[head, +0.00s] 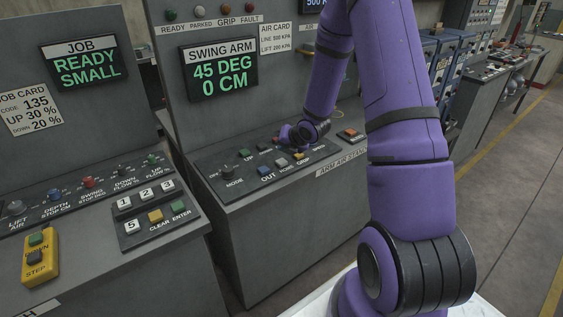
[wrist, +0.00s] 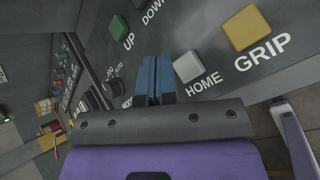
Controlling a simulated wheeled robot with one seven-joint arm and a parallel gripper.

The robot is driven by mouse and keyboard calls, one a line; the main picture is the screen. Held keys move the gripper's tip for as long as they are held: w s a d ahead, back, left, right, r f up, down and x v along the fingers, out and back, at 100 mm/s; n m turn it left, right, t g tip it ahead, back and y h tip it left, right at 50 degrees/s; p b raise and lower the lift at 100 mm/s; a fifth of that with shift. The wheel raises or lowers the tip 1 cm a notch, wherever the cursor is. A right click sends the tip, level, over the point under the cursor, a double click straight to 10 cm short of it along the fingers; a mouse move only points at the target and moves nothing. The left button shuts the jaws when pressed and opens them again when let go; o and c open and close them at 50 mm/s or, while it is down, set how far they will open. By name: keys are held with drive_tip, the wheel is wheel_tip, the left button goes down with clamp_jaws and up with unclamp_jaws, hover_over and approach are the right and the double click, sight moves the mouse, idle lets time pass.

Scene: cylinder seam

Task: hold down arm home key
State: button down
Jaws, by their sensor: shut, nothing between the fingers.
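The home key (wrist: 187,66) is a white square button with the label HOME beside it in the wrist view. It is small in the head view (head: 282,163), between the blue OUT key and the yellow GRIP key. My gripper (wrist: 157,80) is shut and empty, its two blue fingers side by side just left of the home key in the wrist view. Whether the fingertips touch the panel cannot be told. In the head view my wrist is over the arm panel (head: 222,160), and the fingertips cannot be made out. The swing arm display (head: 218,70) reads 45 DEG, 0 CM.
The yellow GRIP key (wrist: 246,27) and green UP key (wrist: 118,27) lie close around the home key. The blue OUT key (head: 262,171) and MODE knob (head: 228,173) are on the same panel. A red button (head: 350,133) is to the right. The job display (head: 85,62) reads READY SMALL.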

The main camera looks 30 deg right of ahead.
sight(283, 161)
drive_tip(key=shift+f, duration=1.15)
drive_tip(key=shift+f, duration=0.1)
idle(1.2)
drive_tip(key=shift+f, duration=0.3)
